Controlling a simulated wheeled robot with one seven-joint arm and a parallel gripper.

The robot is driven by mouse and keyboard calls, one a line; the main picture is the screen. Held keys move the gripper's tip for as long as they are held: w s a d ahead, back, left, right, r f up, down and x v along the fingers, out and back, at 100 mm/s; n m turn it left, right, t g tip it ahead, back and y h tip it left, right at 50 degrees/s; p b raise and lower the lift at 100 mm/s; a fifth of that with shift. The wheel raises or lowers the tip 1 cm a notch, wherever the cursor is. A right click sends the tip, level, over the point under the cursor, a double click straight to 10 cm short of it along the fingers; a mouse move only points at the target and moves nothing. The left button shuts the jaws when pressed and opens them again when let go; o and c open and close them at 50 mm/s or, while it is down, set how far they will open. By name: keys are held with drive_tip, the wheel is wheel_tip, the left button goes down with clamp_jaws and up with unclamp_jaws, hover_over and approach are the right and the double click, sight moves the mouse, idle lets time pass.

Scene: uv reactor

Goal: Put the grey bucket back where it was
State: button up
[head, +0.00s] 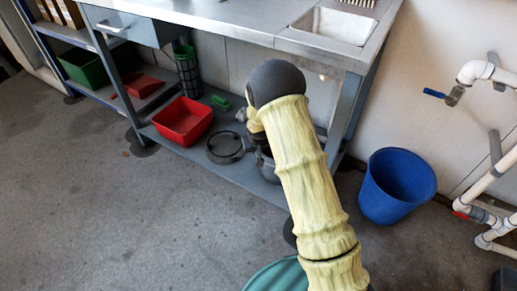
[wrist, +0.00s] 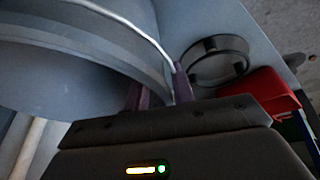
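The grey bucket (wrist: 70,75) fills the upper left of the wrist view, very close to the camera. In the head view a small part of the bucket (head: 268,168) shows on the lower shelf of the workbench, mostly hidden behind my arm. My gripper (wrist: 160,92) is at the bucket's rim, its two purple fingers on either side of the rim and wall. I cannot tell whether the fingers press on it. In the head view my gripper is largely hidden by my arm. The bucket's underside is hidden.
The lower shelf (head: 225,168) also holds a red bin (head: 183,121), a dark round ring-like object (head: 226,148) and a green item (head: 220,101). A blue bucket (head: 396,186) stands on the floor at right, near white pipes (head: 488,72). Bench legs flank the shelf; the front floor is open.

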drive_tip(key=p+v, duration=0.7)
drive_tip(key=v, duration=0.5)
drive_tip(key=shift+d+r, duration=0.1)
drive_tip(key=s+d+r, duration=0.3)
drive_tip(key=s+r, duration=0.2)
drive_tip(key=s, duration=0.3)
drive_tip(key=s+d+r+m+g, duration=0.1)
drive_tip(key=s+d+r, duration=0.2)
drive_tip(key=s+r, duration=0.2)
drive_tip(key=s+d+r+m+g, duration=0.1)
drive_tip(key=s+d+r, duration=0.2)
drive_tip(key=s, duration=0.8)
drive_tip(key=shift+w+v, duration=0.2)
drive_tip(key=shift+v, duration=0.7)
